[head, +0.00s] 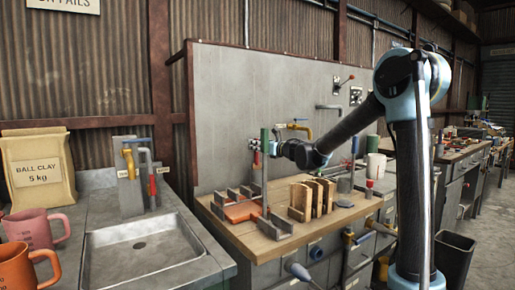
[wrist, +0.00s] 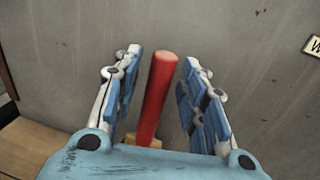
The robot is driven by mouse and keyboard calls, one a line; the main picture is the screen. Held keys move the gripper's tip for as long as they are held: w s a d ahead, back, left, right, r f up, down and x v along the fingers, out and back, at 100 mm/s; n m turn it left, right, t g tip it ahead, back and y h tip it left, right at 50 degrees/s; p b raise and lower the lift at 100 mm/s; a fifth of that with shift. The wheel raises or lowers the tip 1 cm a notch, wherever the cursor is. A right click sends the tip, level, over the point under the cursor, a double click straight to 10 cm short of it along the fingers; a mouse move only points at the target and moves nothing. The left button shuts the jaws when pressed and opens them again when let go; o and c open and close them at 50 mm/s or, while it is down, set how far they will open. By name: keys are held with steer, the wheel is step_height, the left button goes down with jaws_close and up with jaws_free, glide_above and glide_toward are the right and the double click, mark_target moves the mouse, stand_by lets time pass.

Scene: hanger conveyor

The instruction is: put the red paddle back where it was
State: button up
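My gripper (head: 272,148) is at the grey back panel above the workbench. In the wrist view its two blue-padded fingers (wrist: 160,95) are spread apart. I cannot tell whether this rod is part of the red paddle. In the head view a flat orange-red piece (head: 243,212) lies at the left of the workbench top, among grey upright dividers.
The wooden workbench (head: 262,245) carries several tan upright boards (head: 312,198) and a green post (head: 264,165). A yellow pipe (head: 302,129) is on the panel. A metal sink (head: 140,255), mugs (head: 38,228) and a clay bag (head: 38,168) are at left.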

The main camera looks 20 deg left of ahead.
steer(key=shift+r, duration=0.1)
steer(key=v, duration=1.2)
